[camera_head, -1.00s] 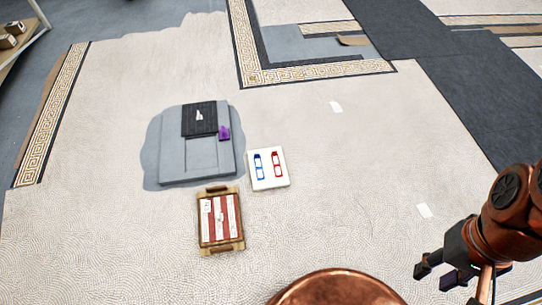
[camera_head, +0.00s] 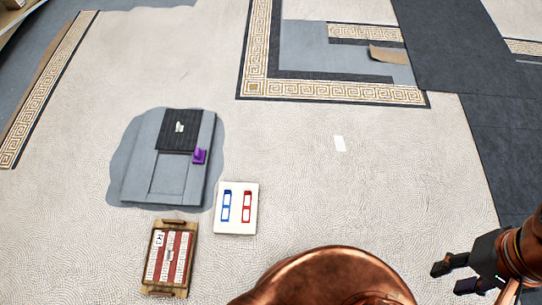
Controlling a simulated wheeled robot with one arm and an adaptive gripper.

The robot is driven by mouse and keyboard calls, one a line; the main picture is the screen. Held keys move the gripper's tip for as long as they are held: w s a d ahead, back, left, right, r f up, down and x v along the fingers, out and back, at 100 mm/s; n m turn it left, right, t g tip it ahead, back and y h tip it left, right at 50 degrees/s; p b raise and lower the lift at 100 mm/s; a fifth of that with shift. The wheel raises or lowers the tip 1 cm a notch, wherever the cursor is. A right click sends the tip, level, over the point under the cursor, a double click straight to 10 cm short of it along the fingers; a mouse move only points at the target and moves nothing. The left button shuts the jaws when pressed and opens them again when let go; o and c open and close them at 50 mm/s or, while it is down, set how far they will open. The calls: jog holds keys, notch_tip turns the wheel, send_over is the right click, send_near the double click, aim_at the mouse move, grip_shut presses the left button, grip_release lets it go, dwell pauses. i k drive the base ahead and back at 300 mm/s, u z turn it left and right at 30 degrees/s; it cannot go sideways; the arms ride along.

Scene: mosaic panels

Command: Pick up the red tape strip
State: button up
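The red tape strip (camera_head: 247,207) lies on a white square board (camera_head: 235,225) on the floor, left of centre. It is a red-framed strip with white parts, beside a similar blue strip (camera_head: 226,206) on its left. My gripper (camera_head: 444,279) is at the lower right, well to the right of the board and apart from it. Its two dark fingers are spread with a gap between them, and nothing shows between them.
A wooden tray (camera_head: 149,291) with red and white strips stands below left of the board. A grey panel (camera_head: 134,175) with a dark grille and a purple item (camera_head: 199,156) lies above left.

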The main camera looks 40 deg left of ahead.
aim_at(246, 206)
jog(key=i, duration=1)
jog(key=u, duration=3.8)
